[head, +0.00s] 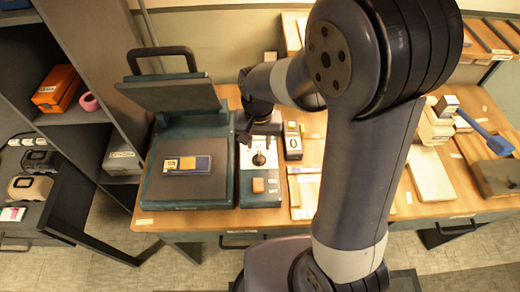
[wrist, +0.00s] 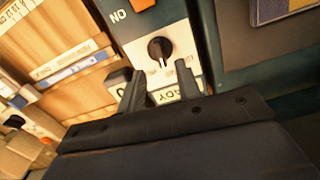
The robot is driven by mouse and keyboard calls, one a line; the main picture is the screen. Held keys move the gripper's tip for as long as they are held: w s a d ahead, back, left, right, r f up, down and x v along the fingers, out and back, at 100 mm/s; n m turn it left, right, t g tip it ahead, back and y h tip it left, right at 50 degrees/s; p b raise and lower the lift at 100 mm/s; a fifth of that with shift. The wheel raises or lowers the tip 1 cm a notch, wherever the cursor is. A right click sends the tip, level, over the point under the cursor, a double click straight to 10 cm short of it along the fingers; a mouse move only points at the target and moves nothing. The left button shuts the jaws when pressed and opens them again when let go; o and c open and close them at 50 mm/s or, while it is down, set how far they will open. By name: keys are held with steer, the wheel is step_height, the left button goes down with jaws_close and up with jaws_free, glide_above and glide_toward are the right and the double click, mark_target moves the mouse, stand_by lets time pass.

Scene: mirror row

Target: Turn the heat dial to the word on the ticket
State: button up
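The heat dial (wrist: 160,48) is a round black knob with a pale pointer mark, on a white panel beside the press; it also shows in the head view (head: 258,159). Small words around it are too blurred to read. My gripper (wrist: 158,80) is open, its two dark fingers apart and pointing at the panel just short of the dial, with nothing between them. In the head view, my gripper (head: 262,127) is above the far end of the panel, partly hidden by my arm. I cannot tell which paper is the ticket, nor read its word.
The press (head: 182,205) has its lid (head: 168,95) raised, with a blue and yellow piece (head: 187,165) on its bed. An orange switch (head: 258,185) is on the panel. A counter (head: 293,141) showing 0 stands close to the panel's right.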

mark_target(259, 156)
step_height(259, 156, down, 6)
steer(key=shift+r, duration=0.1)
stand_by(0.4)
jaws_close()
